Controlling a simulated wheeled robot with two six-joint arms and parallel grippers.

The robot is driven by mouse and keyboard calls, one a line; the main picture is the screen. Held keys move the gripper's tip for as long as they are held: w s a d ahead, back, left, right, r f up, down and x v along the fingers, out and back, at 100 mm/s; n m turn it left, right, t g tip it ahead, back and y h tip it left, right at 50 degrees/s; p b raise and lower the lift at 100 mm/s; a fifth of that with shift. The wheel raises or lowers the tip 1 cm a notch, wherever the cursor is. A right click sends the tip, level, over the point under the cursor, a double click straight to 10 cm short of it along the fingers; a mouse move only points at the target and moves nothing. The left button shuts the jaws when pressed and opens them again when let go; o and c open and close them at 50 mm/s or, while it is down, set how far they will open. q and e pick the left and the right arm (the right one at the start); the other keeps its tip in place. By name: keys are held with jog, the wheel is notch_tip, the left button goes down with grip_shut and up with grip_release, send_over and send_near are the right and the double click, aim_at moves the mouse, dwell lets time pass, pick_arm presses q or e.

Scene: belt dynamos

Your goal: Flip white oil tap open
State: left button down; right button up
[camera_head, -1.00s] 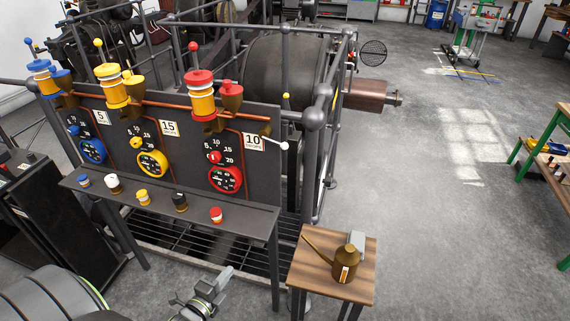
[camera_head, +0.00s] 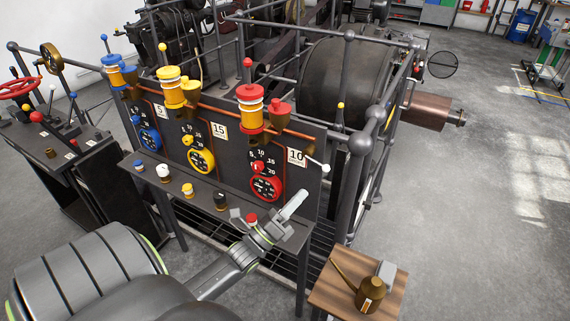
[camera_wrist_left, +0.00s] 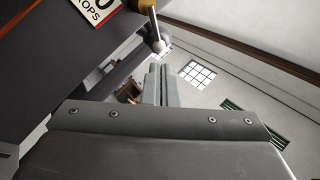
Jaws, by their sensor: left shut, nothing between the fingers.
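The white oil tap (camera_head: 325,168) is a thin lever with a white ball at its end. It sticks out at the right end of the dark panel, beside the "10 drops" sign, and slopes down to the right. In the left wrist view the white ball (camera_wrist_left: 158,46) hangs below a brass fitting, just beyond my fingertips. My left gripper (camera_head: 296,201) is shut and empty, below and left of the tap, in front of the panel. Its closed fingers (camera_wrist_left: 162,84) point toward the ball, apparently without touching it. My right gripper is not in view.
Red (camera_head: 250,108), yellow and blue oilers with dials line the panel. A shelf (camera_head: 230,212) with small coloured knobs runs below my gripper. Dark railings (camera_head: 362,165) stand right of the tap. A brass oil can (camera_head: 369,293) sits on a wooden stool at lower right.

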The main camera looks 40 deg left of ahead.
aim_at(317, 162)
pick_arm(q)
jog(key=p+x, duration=0.2)
jog(key=x, duration=0.4)
jog(key=shift+w, duration=0.15)
jog(key=n+y, duration=0.1)
jog(key=n, duration=0.1)
jog(key=r+n+y+p, duration=0.1)
jog(key=n+y, duration=0.1)
jog(key=n+t+y, duration=0.1)
jog(key=shift+w+d+r+n, duration=0.1)
jog(key=shift+d+r+n, duration=0.2)
jog(key=shift+d+n, duration=0.1)
